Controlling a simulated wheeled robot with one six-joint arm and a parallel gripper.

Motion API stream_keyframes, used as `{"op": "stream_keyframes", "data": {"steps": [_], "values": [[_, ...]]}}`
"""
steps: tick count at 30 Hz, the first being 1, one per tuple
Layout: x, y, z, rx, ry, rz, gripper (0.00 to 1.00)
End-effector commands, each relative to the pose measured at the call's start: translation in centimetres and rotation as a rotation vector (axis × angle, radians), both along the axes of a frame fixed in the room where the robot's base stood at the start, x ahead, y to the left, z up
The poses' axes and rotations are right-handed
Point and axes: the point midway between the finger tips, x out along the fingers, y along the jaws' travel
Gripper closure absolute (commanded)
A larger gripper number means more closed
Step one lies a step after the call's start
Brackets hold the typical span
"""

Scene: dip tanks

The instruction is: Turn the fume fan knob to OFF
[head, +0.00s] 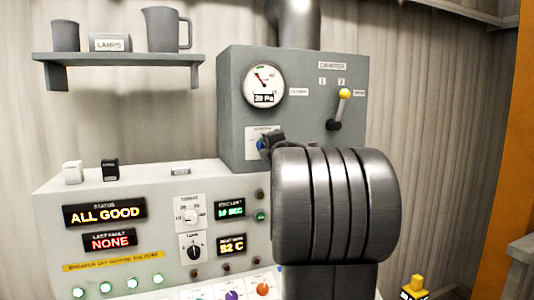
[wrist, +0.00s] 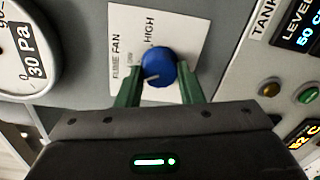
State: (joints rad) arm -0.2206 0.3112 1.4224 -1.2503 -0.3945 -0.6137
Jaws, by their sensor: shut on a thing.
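The fume fan knob (wrist: 158,60) is a round blue knob on a white plate lettered FUME FAN and HIGH, seen turned sideways in the wrist view. A short white mark on it lies toward its lower left edge there. Other lettering beside the knob is too small to read, and I cannot make out OFF. My gripper (wrist: 160,76) has a green finger on each side of the knob and is shut on it. In the head view, the knob (head: 262,145) shows as a bit of blue, mostly hidden by my gripper (head: 271,142) and arm.
The knob sits on a grey box (head: 230,90), below a round gauge (head: 264,85) reading about 30 Pa. A yellow-tipped damper lever (head: 344,94) is to the upper right. A control panel (head: 160,220) with dials and lights lies below left.

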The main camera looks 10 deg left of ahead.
Motion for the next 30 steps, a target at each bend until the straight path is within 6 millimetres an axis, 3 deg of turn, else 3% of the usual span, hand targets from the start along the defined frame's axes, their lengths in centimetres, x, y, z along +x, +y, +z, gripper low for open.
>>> {"op": "stream_keyframes", "data": {"steps": [15, 30], "values": [[0.0, 0.0, -0.4, -0.343, -0.229, 0.001, 0.89], [0.01, 0.02, -0.32, -0.453, -0.302, 0.001, 0.89]]}}
